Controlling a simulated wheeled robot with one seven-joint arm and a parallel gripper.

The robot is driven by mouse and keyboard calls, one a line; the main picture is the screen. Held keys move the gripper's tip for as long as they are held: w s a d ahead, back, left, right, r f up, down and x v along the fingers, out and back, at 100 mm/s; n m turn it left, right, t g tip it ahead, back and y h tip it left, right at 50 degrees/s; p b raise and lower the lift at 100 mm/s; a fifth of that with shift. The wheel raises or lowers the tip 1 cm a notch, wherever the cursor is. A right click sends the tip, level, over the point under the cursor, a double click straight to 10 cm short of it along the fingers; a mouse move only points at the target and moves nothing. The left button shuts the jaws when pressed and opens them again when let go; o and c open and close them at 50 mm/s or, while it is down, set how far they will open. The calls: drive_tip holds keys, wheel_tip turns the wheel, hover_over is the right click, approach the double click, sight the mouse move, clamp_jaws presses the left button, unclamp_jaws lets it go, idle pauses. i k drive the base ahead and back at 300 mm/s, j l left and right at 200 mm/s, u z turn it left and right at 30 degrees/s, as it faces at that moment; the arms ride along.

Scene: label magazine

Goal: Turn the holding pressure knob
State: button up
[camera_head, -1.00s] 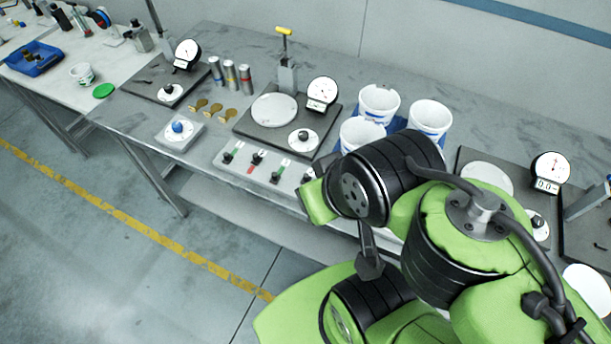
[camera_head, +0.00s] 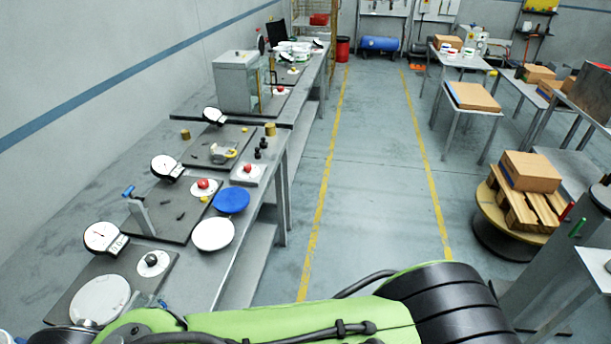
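Several knobs on round white dials stand along the bench at left. A black knob (camera_head: 152,260) is on the nearest station, a red knob (camera_head: 203,184) on the one beyond, and another red knob (camera_head: 247,169) on a small box by the bench edge. A further red knob (camera_head: 279,91) is farther back. No label is legible, so I cannot tell which is the holding pressure knob. My green and black arm (camera_head: 280,322) crosses the bottom of the view. My gripper is not in view.
Round gauges (camera_head: 102,237) stand along the wall side of the bench (camera_head: 190,268). A blue disc (camera_head: 231,200) and a white disc (camera_head: 213,234) lie near its front edge. A grey cabinet (camera_head: 237,82) stands farther back. The floor aisle (camera_head: 375,175) is clear; a pallet with a box (camera_head: 530,171) is at right.

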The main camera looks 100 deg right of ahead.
sight(247, 167)
drive_tip(key=z, duration=2.9)
